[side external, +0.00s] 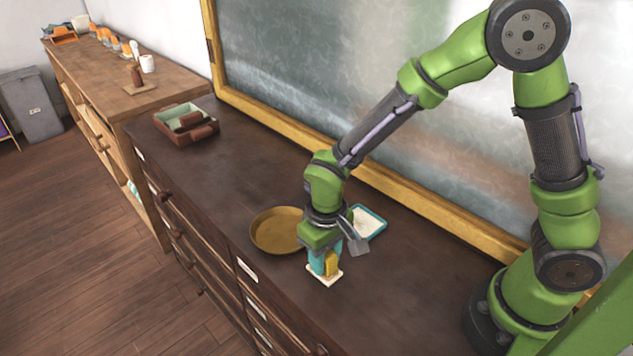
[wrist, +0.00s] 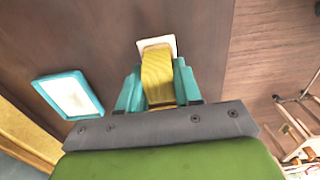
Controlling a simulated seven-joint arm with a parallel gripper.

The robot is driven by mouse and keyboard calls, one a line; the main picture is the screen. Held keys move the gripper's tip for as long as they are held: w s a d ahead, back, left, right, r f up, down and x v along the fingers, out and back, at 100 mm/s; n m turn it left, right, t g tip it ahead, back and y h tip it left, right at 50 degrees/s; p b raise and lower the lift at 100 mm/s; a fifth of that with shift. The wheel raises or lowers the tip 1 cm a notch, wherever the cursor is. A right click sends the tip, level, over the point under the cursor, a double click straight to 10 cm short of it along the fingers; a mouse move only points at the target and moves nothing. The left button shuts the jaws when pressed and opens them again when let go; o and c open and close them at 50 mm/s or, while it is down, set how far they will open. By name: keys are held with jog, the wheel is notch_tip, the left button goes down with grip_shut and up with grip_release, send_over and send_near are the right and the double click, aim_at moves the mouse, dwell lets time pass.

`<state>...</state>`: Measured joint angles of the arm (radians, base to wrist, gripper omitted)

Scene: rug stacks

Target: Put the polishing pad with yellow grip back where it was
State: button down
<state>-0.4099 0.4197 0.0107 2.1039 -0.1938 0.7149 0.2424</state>
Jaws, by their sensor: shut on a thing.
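The polishing pad has a yellow grip and a white base (side external: 324,277). In the side external view it is under my gripper (side external: 325,262), at the front of the dark cabinet top. My gripper's teal fingers are shut on the yellow grip. In the wrist view the yellow grip (wrist: 158,78) stands between the fingers (wrist: 158,90), with the white base (wrist: 157,44) beyond it. I cannot tell whether the base touches the surface.
A teal-rimmed tray with a white inside (side external: 381,226) lies behind my gripper; it also shows in the wrist view (wrist: 46,84). A round brass-coloured dish (side external: 262,238) is just left. A box with compartments (side external: 208,133) stands at the far left end. The cabinet top between is clear.

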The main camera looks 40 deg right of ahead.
jog(key=c, duration=0.8)
grip_release()
jog(key=shift+f, duration=0.1)
notch_tip(320, 180, up, 12)
jog(key=s+d+r+m+t, duration=0.1)
jog(key=s+d+r+t, duration=0.1)
jog(key=s+d+r, duration=0.1)
jog(key=s+d+r+m+t+y, duration=0.1)
jog(key=s+d+r+t, duration=0.1)
jog(key=s+d+r, duration=0.1)
jog(key=s+d+r+m+t+y, duration=0.1)
jog(key=s+d+r+m+t, duration=0.1)
jog(key=s+d+r+t, duration=0.1)
jog(key=shift+d+r, duration=0.75)
jog(key=shift+d, duration=0.35)
jog(key=shift+w, duration=0.1)
